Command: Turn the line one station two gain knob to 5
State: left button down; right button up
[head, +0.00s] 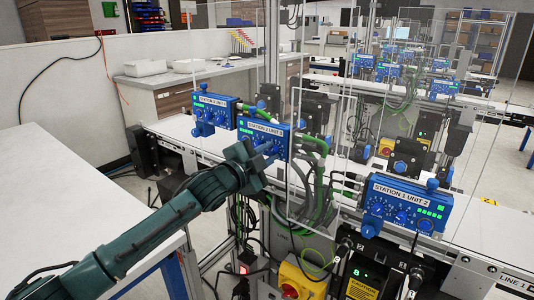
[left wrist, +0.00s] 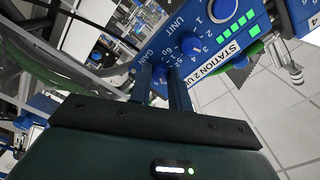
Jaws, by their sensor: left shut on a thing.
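The blue station 2 unit (head: 278,129) stands on the line in the middle of the head view, its label and green lights showing. In the left wrist view its panel (left wrist: 222,47) is tilted, with a blue knob (left wrist: 190,45) and printed numbers. My left gripper (head: 266,156) reaches the front of this unit from the left. In the left wrist view my left gripper (left wrist: 160,88) has its two dark fingers on either side of the blue gain knob (left wrist: 160,76), shut on it. The knob's pointer and exact setting cannot be read. My right gripper is not in view.
Another blue unit (head: 213,108) stands just behind to the left. The station 1 unit 2 box (head: 408,201) is to the right, past a clear panel. Green hoses and cables run beside the station 2 unit. A white table (head: 60,200) lies at the left.

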pick_arm(q)
jog(key=c, duration=1.3)
grip_release()
jog(key=b+v, duration=0.2)
jog(key=v, duration=1.1)
jog(key=shift+s, duration=0.1)
jog(key=s+d+f+n, duration=0.1)
jog(key=s+f+n, duration=0.3)
jog(key=f, duration=0.6)
jog(key=s+a+f+n+g+y, duration=0.1)
jog(key=s+a+f+n+y, duration=0.1)
jog(key=s+f+n, duration=0.2)
jog(key=s+a+f+n+g+y+p, duration=0.1)
jog(key=s+a+f+n+y, duration=0.1)
jog(key=s+f, duration=0.9)
jog(key=s+a+f+n+g+y, duration=0.2)
jog(key=s+f+n, duration=0.4)
jog(key=f, duration=0.3)
jog(key=shift+s+a+y, duration=0.6)
jog(key=shift+s+a, duration=0.2)
jog(key=shift+a, duration=0.1)
